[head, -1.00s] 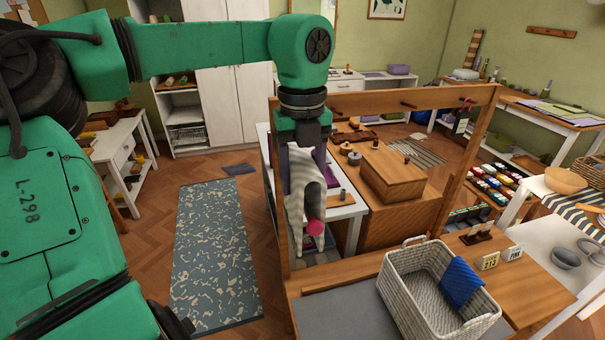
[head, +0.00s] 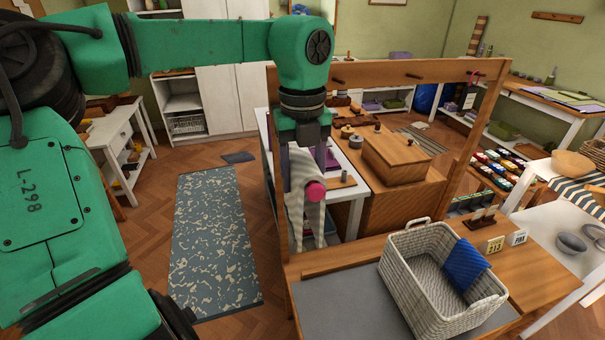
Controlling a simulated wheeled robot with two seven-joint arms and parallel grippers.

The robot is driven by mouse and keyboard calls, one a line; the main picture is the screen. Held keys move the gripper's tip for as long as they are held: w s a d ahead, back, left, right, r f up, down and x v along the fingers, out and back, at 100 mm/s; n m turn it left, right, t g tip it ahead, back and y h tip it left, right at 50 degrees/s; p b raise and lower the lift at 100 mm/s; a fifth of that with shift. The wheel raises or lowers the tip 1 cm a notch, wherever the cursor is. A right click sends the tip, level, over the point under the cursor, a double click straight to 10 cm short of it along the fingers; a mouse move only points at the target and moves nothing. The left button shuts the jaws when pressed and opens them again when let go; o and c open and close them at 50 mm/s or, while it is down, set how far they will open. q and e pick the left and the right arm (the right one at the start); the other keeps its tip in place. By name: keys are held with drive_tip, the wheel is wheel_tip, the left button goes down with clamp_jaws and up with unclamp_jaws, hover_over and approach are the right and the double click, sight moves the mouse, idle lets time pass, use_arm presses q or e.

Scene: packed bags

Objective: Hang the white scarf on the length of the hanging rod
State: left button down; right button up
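The white scarf (head: 296,212) with faint grey stripes hangs from between the fingers of my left gripper (head: 303,160), which points down and appears shut on its top. The round pink end of the hanging rod (head: 316,190) faces me just below the fingers, against the scarf's right side. The rest of the rod is hidden behind its end and the cloth, so I cannot tell whether the scarf's weight rests on it. My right gripper is not in view.
A wooden frame (head: 390,73) with short pegs stands around this spot. A white basket (head: 405,290) holding a blue cloth (head: 462,272) is on the bench at the lower right. A wooden box (head: 403,157) stands behind the frame. Free floor lies at the left.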

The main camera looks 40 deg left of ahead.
use_arm(q)
drive_tip(key=shift+c, duration=0.6)
unclamp_jaws()
wheel_tip(320, 180, up, 15)
drive_tip(key=shift+f, duration=0.2)
